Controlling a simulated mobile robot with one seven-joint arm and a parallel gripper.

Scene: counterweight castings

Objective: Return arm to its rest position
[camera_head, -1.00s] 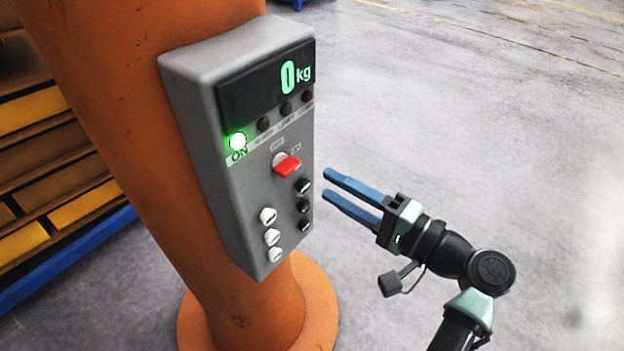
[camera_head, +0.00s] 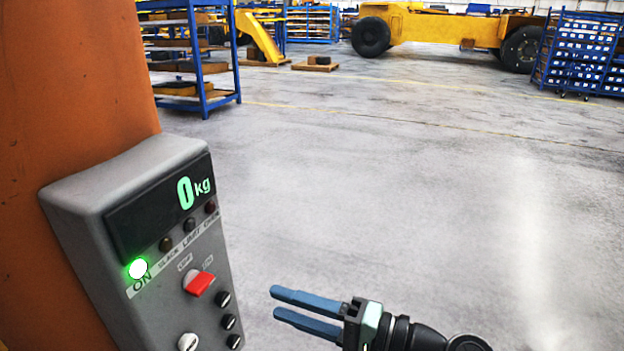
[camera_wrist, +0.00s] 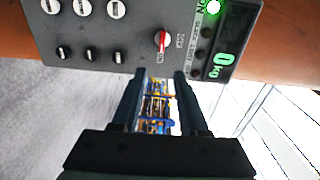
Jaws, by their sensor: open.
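My gripper (camera_head: 273,302) is open and empty, its two blue fingers apart. In the head view it is at the lower middle, to the right of the grey control box (camera_head: 135,245), with a visible gap in the picture. The box has a display reading 0 kg (camera_head: 193,190), a lit green ON lamp (camera_head: 138,268) and a red switch lever (camera_head: 200,284). In the wrist view the fingers (camera_wrist: 160,75) point toward the box (camera_wrist: 130,50), just below its red switch (camera_wrist: 162,42). Most of my arm is out of the head view.
The box is mounted on an orange column (camera_head: 70,90). Open concrete floor (camera_head: 400,190) lies to the right. Farther back are a blue shelf rack (camera_head: 205,60), a yellow vehicle (camera_head: 440,28) and a blue bin rack (camera_head: 585,55).

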